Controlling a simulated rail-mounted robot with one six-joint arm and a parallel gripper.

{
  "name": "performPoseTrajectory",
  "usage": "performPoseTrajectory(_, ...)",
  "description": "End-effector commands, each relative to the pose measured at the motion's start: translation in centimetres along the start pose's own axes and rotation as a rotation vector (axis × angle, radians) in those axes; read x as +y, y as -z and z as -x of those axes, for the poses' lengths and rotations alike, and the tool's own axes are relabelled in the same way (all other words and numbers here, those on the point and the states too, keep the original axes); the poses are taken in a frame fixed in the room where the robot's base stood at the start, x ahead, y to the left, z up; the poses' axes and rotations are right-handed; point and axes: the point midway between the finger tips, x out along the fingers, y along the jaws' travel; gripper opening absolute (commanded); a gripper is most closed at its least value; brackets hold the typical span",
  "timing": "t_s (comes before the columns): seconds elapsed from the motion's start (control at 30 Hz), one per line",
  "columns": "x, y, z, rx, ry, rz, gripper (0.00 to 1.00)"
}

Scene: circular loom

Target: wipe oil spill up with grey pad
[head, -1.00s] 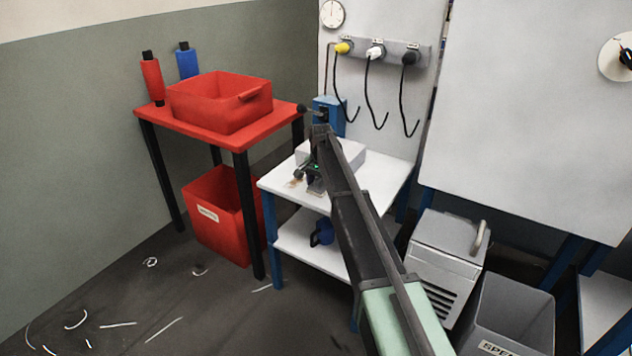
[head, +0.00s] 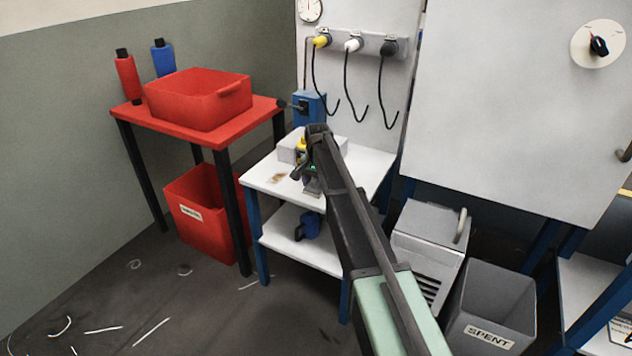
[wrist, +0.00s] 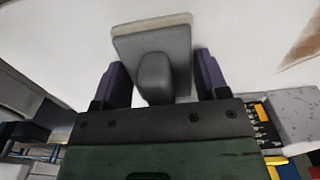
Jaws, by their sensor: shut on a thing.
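The oil spill is a brown smear (head: 279,178) on the white top of the small table (head: 262,168). It also shows at the upper right of the wrist view (wrist: 304,42). My gripper (wrist: 158,72) has its two purple fingers on either side of the grey pad (wrist: 180,42), shut on its raised block. The pad is over the white top, to the left of the smear in the wrist view. In the head view my gripper (head: 311,178) is just right of the smear. I cannot tell whether the pad touches the surface.
A white-grey box (head: 290,150) and a blue unit (head: 308,108) stand at the table's back. A red table (head: 265,108) with a red bin (head: 200,98) is at left. A grey SPENT bin (head: 490,310) stands on the floor at right. A blue jug (head: 306,226) sits on the lower shelf.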

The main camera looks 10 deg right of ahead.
Motion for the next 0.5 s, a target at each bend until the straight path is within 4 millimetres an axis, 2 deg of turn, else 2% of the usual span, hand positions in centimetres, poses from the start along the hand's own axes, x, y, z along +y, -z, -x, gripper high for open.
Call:
performPoseTrajectory(0.13, 0.1, -1.5, 0.1, -0.002, 0.000, 0.001, 0.45)
performPoseTrajectory(0.33, -0.3, -1.5, 0.1, -0.001, 0.001, 0.000, 0.45)
performPoseTrajectory(0.5, -2.1, -1.4, -0.1, -0.001, 0.001, 0.003, 0.45)
